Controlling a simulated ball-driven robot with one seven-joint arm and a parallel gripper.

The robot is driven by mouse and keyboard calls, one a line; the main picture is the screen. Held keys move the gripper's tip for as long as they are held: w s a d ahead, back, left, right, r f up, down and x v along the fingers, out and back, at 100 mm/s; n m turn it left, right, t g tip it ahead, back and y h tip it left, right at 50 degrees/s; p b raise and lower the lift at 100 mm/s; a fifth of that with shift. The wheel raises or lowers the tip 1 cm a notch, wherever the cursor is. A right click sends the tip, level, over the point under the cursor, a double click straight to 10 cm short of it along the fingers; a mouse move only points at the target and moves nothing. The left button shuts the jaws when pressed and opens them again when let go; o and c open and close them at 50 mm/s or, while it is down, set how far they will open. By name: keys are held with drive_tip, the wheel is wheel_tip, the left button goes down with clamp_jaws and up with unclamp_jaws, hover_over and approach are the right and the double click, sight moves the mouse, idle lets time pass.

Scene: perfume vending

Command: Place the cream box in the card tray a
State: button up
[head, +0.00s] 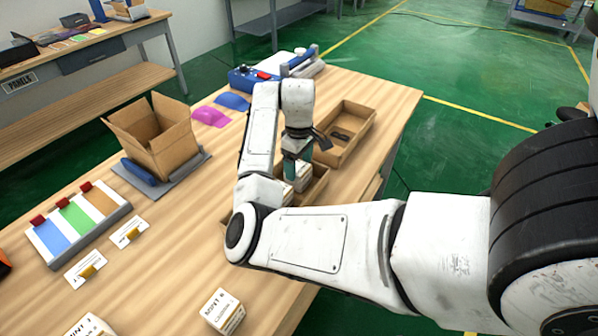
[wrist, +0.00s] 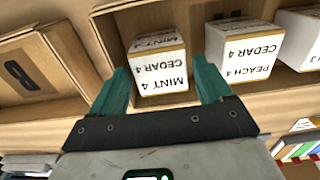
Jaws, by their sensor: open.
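In the wrist view, a white box with a tan band, printed MINT 4 and CEDAR 4 (wrist: 160,75), stands in a brown cardboard tray (wrist: 110,35). My gripper (wrist: 165,88) is open, with a teal finger on each side of this box. A second white box, printed PEACH 4 and CEDAR 4 (wrist: 243,55), stands to its right. In the head view my gripper (head: 297,163) reaches down into the tray (head: 318,188), and my arm partly hides the boxes there. I cannot tell which box is the cream one or which tray is a.
Another cardboard tray (head: 352,118) with dark marks on its floor lies behind. An open carton (head: 160,145) stands at left. Two small cards (head: 128,232) and a colour-panel board (head: 75,220) lie nearer. A white box (head: 223,312) stands at the front. Open wood lies between.

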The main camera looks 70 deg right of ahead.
sight(299, 168)
wheel_tip(299, 168, up, 8)
drive_tip(key=shift+r, duration=0.1)
